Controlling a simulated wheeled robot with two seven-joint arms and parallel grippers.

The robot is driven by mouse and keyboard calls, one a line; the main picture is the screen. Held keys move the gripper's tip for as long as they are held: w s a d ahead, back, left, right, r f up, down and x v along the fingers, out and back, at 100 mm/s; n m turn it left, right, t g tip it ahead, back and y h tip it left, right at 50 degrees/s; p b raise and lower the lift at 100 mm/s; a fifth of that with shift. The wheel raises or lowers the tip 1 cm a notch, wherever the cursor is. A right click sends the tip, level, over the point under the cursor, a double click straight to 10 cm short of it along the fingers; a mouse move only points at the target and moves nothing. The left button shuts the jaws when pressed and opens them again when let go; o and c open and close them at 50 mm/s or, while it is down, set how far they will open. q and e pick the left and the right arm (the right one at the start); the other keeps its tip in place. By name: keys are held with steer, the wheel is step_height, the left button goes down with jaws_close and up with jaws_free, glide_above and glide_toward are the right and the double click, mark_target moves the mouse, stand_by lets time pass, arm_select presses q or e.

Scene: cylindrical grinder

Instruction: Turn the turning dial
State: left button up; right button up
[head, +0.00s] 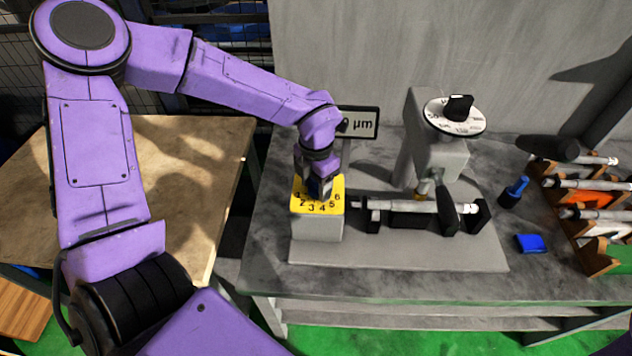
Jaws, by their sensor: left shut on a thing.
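The turning dial's yellow face (334,207), marked with black numbers, sits on top of a grey block at the left end of the grinder. My left gripper (319,192) points down onto the middle of this face and is shut on the knob there. The gripper hides the knob, so its setting cannot be read. A second black knob (459,107) on a white round scale tops the grinder's grey column. My right gripper is not in view.
The grinder's grey base (400,252) holds a metal shaft (400,206) between black supports. A small display (359,123) stands behind the dial. A blue bottle (514,192), a blue block (530,243) and a rack of shafts (602,262) are on the right. A wooden table (200,150) is at left.

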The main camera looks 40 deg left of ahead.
arm_select(q)
steer(key=shift+a+r+m+p, duration=0.1)
steer(key=shift+r+m+p, duration=0.05)
steer(key=shift+m+p, duration=0.65)
steer(key=shift+r+m+p, duration=0.15)
steer(key=shift+m+p, duration=0.45)
steer(key=shift+p, duration=0.35)
steer(key=shift+w+f+m+p, duration=0.15)
steer(key=shift+m+p, duration=1.05)
steer(key=shift+m, duration=0.1)
steer(key=o, duration=1)
steer(key=shift+f, duration=0.1)
steer(key=shift+c, duration=0.2)
step_height(320, 180, up, 11)
steer(key=shift+a+f+b, duration=0.1)
steer(key=shift+f+b, duration=0.1)
steer(key=shift+b, duration=0.65)
